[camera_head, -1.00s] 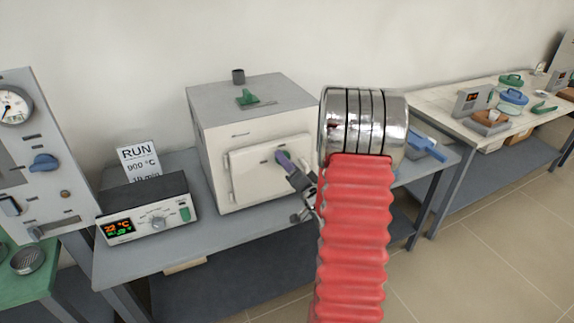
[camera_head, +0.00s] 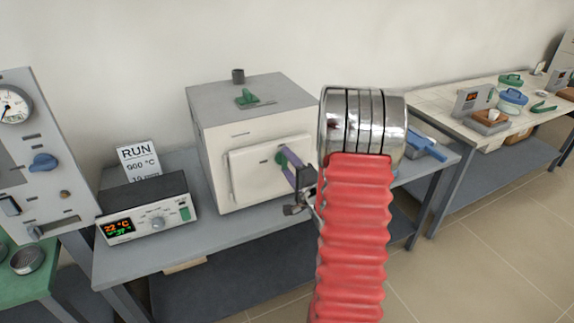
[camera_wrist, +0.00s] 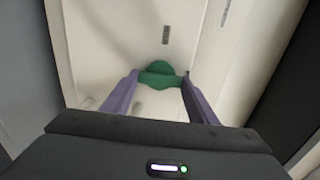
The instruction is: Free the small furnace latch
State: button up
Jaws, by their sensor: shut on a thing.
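The small furnace (camera_head: 255,125) is a cream box with a grey top on the grey bench. Its door (camera_head: 250,175) is flat against the front. The green latch (camera_head: 280,158) is on the upper right of the door. My gripper (camera_head: 284,154) reaches it from the right with purple fingers. In the wrist view the green latch (camera_wrist: 160,74) lies between the fingertips of my gripper (camera_wrist: 160,82), which are shut on it. The latch's lower part is not clear behind the fingers.
A controller box (camera_head: 148,208) with a lit display and a RUN sign (camera_head: 141,160) stand left of the furnace. A blue tool (camera_head: 428,147) lies at the bench's right.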

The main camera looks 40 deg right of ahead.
jog(key=shift+s+d+f, duration=0.1)
jog(key=shift+f, duration=0.1)
jog(key=o, duration=0.7)
jog(key=shift+c, duration=0.2)
jog(key=o, duration=0.4)
jog(key=shift+r, duration=0.1)
jog(key=v, duration=1.3)
jog(key=shift+s+a, duration=0.2)
jog(key=shift+s, duration=0.15)
